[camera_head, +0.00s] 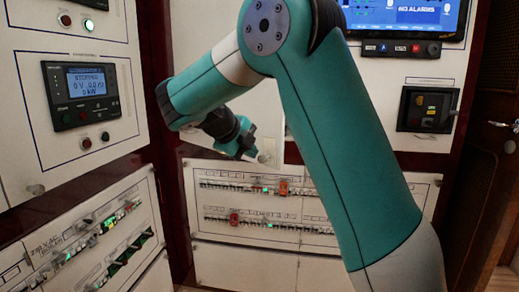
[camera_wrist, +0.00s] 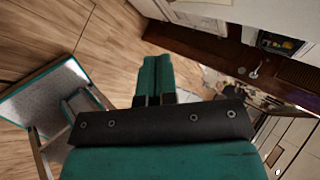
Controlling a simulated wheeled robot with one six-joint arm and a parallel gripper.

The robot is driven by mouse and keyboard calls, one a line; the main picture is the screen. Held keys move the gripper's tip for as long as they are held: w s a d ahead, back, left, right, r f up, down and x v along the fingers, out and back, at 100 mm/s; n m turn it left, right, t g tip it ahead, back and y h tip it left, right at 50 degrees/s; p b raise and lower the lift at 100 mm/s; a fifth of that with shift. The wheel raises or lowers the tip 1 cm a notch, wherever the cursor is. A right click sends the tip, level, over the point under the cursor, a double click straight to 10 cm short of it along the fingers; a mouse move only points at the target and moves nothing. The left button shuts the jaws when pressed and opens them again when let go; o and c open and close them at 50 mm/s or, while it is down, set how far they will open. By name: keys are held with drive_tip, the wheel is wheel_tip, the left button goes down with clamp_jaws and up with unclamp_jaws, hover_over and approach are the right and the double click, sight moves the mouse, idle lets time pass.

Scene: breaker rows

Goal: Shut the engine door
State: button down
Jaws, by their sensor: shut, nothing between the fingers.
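A brown wooden door with a dark slatted panel stands at the right edge of the head view, and I take it for the engine door (camera_head: 483,190). It carries a silver lever handle (camera_head: 503,125). Only part of the door shows, and I cannot tell how far it stands open. My gripper (camera_head: 250,152) is shut and empty in front of the white panels, well left of the door. In the wrist view its teal fingers (camera_wrist: 154,66) lie together with nothing between them. A brown slatted surface (camera_wrist: 300,75) at the right there may be the same door.
Breaker rows (camera_head: 265,205) sit low behind my arm, with another breaker panel (camera_head: 85,240) at the left. A control display (camera_head: 87,80) and a lit screen (camera_head: 415,14) are on the walls. Wooden floor (camera_wrist: 60,30) and a teal-edged framed object (camera_wrist: 45,95) show in the wrist view.

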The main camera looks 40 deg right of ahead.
sight(279, 167)
drive_tip(key=x, duration=0.7)
drive_tip(key=d+r+x, duration=0.1)
drive_tip(key=x, duration=0.2)
drive_tip(key=shift+d+f, duration=0.1)
drive_tip(key=shift+d, duration=0.25)
drive_tip(key=shift+w+d+p, duration=0.15)
drive_tip(key=shift+d+p, duration=0.15)
drive_tip(key=shift+d, duration=0.4)
